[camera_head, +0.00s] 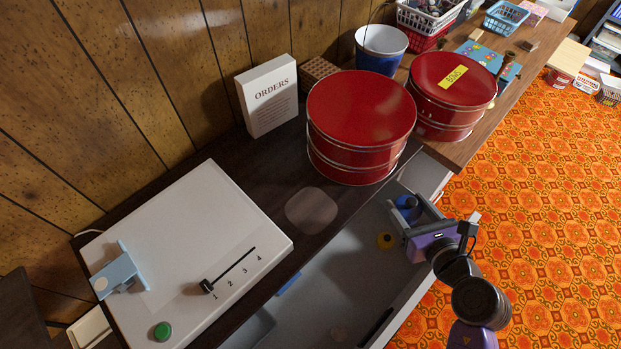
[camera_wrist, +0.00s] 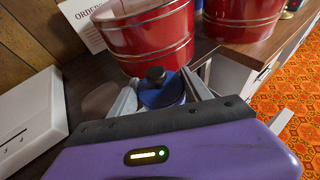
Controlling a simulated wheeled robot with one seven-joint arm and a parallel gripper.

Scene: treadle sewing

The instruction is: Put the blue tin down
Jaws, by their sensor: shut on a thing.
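The blue tin (camera_head: 405,205) is between the fingers of my gripper (camera_head: 413,208), over the open grey drawer (camera_head: 340,255) in the head view. In the wrist view the blue tin (camera_wrist: 160,96) shows a round blue top with a dark knob, and a finger of my gripper (camera_wrist: 165,92) stands on each side of it. My gripper is shut on the tin. The tin's underside is hidden, so I cannot tell its height above the drawer floor.
A large red tin (camera_head: 360,115) stands on the dark tabletop behind the drawer, with a second red tin (camera_head: 450,90) to its right. A pale round patch (camera_head: 311,208) lies on bare tabletop. A white control box (camera_head: 190,255) is at left. A small yellow thing (camera_head: 386,240) lies in the drawer.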

